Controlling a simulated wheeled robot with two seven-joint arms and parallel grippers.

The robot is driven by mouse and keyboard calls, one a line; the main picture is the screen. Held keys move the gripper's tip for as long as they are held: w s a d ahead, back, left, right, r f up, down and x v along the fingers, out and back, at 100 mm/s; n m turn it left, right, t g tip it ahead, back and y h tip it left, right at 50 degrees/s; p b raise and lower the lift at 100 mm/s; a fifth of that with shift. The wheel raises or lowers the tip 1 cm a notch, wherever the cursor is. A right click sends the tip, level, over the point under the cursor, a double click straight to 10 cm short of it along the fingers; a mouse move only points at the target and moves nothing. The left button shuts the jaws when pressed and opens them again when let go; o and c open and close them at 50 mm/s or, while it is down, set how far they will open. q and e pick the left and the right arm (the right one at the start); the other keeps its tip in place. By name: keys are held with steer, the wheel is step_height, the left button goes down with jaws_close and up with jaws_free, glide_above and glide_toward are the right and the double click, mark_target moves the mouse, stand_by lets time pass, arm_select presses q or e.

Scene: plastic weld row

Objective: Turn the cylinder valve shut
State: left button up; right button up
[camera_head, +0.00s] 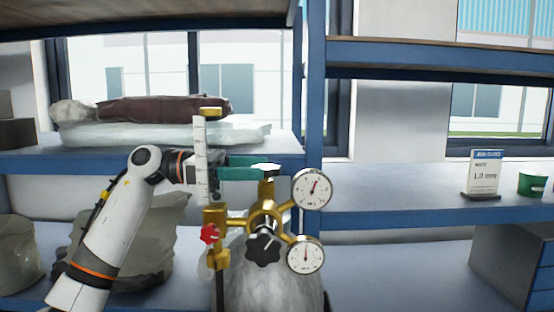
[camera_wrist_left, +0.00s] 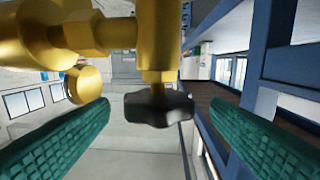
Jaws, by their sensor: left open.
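The brass cylinder valve and regulator assembly (camera_head: 266,212) stands on top of a grey gas cylinder (camera_head: 270,285), with a black lobed knob (camera_head: 262,246) at its front and a small red knob (camera_head: 209,233) to the left. My left gripper (camera_head: 266,168) reaches in from the left at the top of the brass stem, its teal fingers apart. In the left wrist view a black lobed knob (camera_wrist_left: 158,107) on a brass stem (camera_wrist_left: 160,45) shows between the open fingers, with visible gaps on both sides. I cannot tell for certain which head-view knob this is. My right gripper is not in view.
Two round gauges (camera_head: 312,188) sit right of the valve. Behind it, blue-edged shelving (camera_head: 420,214) carries wrapped bundles (camera_head: 160,110) at left, and a sign card (camera_head: 485,172) and green cup (camera_head: 532,185) at right. A white graduated strip (camera_head: 200,160) stands beside my left wrist.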

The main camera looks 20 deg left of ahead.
mark_target(278, 166)
arm_select(q)
steer(key=p+x, duration=0.1)
steer(key=x, duration=0.4)
steer(key=shift+s, duration=0.1)
steer(key=shift+d, duration=0.1)
steer(key=c, duration=1)
steer(key=shift+o, duration=0.2)
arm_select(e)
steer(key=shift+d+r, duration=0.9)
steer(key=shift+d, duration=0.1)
